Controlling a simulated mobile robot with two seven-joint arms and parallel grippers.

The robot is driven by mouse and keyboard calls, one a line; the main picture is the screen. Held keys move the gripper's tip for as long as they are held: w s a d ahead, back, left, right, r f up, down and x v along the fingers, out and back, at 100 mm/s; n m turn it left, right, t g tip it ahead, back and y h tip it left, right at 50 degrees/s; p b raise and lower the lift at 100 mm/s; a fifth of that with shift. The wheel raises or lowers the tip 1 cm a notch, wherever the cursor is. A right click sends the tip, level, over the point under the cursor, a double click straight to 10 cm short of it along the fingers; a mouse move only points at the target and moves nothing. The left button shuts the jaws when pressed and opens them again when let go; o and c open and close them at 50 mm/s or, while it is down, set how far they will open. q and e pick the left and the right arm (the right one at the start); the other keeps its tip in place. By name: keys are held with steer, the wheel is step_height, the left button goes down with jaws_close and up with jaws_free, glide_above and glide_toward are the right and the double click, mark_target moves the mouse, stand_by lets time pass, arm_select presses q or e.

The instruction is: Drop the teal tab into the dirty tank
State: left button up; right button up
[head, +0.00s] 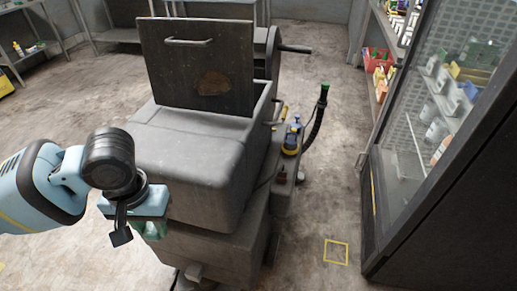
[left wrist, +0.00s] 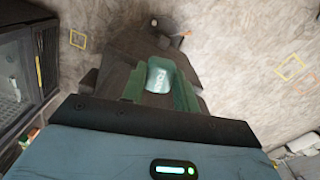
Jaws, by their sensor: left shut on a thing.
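My left gripper (head: 152,230) is at the near left side of a large grey floor machine (head: 190,155), pointing down. In the left wrist view its green fingers (left wrist: 160,92) are shut on a small teal tab (left wrist: 159,74) with pale, lettered marking. In the head view the tab cannot be made out. A dark lid panel (head: 170,70) with a handle stands upright on the machine's top, with an opening (head: 258,100) beside it. I see no label for the dirty tank, and its inside is hidden. My right gripper is not in view.
A glass-door freezer cabinet (head: 400,160) stands on the right. Shelves with coloured boxes (head: 380,75) are behind it. Metal tables (head: 35,45) stand at the back left. A black hose with a green tip (head: 322,100) rises beside the machine. Open floor (head: 320,200) lies between machine and cabinet.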

arm_select(q)
steer(key=shift+f, duration=0.1)
